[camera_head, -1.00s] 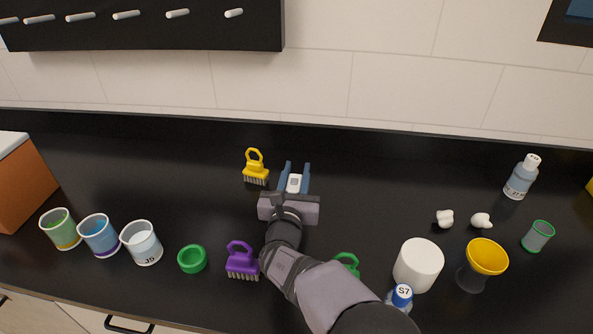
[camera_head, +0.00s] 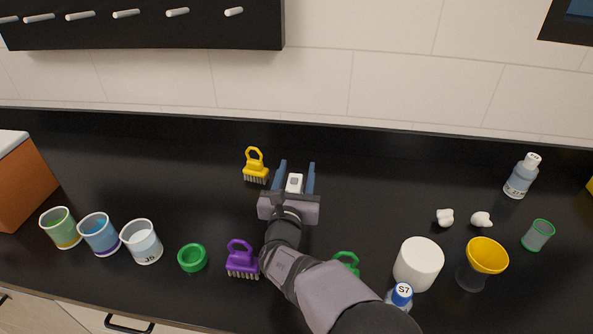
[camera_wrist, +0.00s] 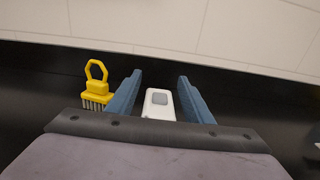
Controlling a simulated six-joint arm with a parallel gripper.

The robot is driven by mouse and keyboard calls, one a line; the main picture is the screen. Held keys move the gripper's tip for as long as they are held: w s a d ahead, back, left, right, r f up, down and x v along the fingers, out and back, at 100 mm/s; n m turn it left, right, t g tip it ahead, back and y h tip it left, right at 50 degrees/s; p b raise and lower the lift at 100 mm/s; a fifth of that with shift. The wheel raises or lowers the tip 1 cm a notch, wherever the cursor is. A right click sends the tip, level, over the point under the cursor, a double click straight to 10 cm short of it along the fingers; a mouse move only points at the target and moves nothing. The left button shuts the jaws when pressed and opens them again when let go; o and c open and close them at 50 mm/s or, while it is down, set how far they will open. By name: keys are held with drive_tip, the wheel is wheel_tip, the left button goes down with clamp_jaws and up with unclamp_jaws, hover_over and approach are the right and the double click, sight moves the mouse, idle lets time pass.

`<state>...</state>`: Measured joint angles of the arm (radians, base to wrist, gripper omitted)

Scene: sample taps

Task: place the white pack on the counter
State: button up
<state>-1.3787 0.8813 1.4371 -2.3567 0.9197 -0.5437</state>
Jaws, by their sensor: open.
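The white pack (camera_head: 294,183) is a small white block with a grey square on its face. It sits between the two blue fingers of my gripper (camera_head: 295,175), at the back middle of the black counter (camera_head: 380,190). In the wrist view the pack (camera_wrist: 158,104) shows between the fingers, with a gap on each side, so my gripper (camera_wrist: 160,92) is open around it. The pack appears to rest on the counter; its underside is hidden.
A yellow brush (camera_head: 255,168) stands just left of my gripper. Clear cups (camera_head: 142,242) stand left; a white cylinder (camera_head: 418,264) and yellow funnel (camera_head: 487,257) stand right. The back wall is close.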

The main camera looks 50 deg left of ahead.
sight(293, 184)
drive_tip(key=b+v, duration=0.1)
drive_tip(key=v, duration=0.3)
drive_tip(key=shift+s+d+f+b, duration=0.15)
drive_tip(key=shift+s+b, duration=0.1)
drive_tip(key=shift+b, duration=0.05)
wheel_tip(293, 184, up, 7)
drive_tip(key=shift+d+r+b, duration=0.1)
drive_tip(key=shift+r+b, duration=0.05)
drive_tip(key=shift+b, duration=0.35)
